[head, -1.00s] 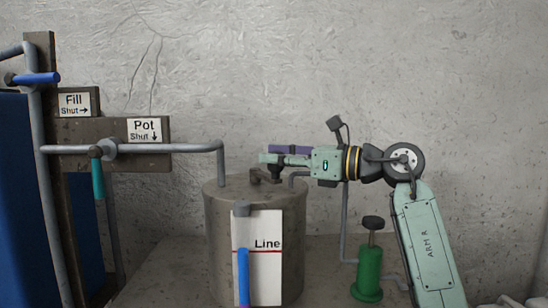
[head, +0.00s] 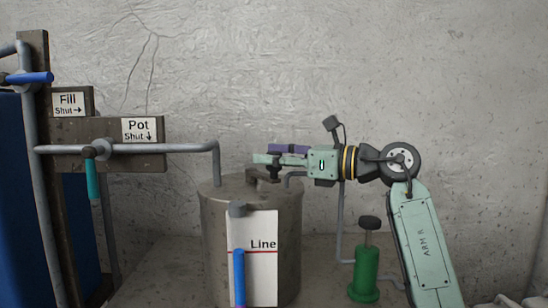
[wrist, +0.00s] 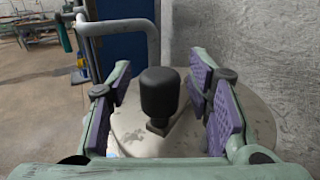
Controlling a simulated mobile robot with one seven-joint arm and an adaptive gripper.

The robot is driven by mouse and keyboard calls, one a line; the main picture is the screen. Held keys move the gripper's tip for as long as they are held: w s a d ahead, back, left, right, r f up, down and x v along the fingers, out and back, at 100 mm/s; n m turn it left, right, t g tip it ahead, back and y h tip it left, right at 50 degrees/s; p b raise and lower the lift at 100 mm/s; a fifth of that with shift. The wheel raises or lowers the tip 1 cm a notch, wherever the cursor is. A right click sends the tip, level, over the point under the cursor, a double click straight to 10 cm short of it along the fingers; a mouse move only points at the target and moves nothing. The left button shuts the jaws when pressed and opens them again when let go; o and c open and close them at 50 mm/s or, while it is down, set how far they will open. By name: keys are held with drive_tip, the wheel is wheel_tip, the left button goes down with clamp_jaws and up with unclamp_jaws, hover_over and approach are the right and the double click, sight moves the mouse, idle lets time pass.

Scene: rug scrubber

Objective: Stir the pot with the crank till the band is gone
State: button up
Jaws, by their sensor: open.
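The grey pot (head: 250,220) stands on a ledge, with the dark crank (head: 262,178) on its lid. In the wrist view the crank's black knob (wrist: 160,92) stands upright between the fingers, with gaps visible on both sides. My gripper (head: 278,157) is open around the knob; it also shows in the wrist view (wrist: 163,98). A white gauge board (head: 262,275) marked "Line" hangs at the pot's front. Its blue column (head: 239,272) ends near the red line.
A pipe (head: 190,148) runs to the pot's lid from the left. The teal Pot handle (head: 93,178) hangs down; the blue Fill handle (head: 30,78) points right. A green pump (head: 366,272) stands right of the pot, beneath my arm.

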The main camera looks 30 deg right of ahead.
drive_tip(key=v, duration=1.2)
drive_tip(key=shift+s, duration=0.1)
drive_tip(key=shift+c, duration=0.2)
